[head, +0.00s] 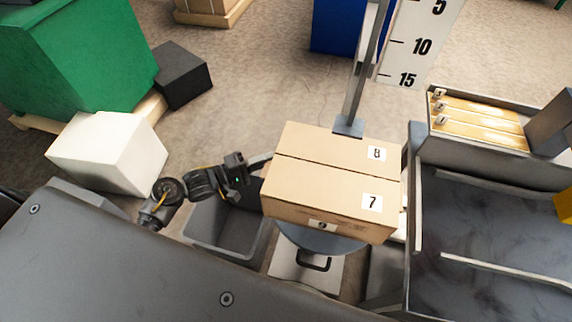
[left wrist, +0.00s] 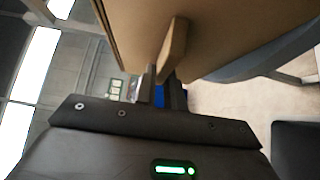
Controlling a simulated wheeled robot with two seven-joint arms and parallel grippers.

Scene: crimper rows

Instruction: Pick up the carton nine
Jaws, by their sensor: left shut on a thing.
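Two brown cartons marked 8 (head: 335,145) and 7 (head: 320,188) sit side by side on a round grey stand in the head view. A small pale label (head: 322,224) shows low on the front side; I cannot read it surely, and no other carton face is clearly marked nine. My left gripper (head: 264,160) is at the left side of the cartons. Which carton the tab belongs to is hidden. My right gripper is out of view.
The round stand (head: 320,240) has a post (head: 356,90) and a number scale (head: 415,45) behind the cartons. A grey open bin (head: 215,240) stands below my left arm. A rack with flat numbered cartons (head: 480,120) is at right. White, black and green boxes stand at left.

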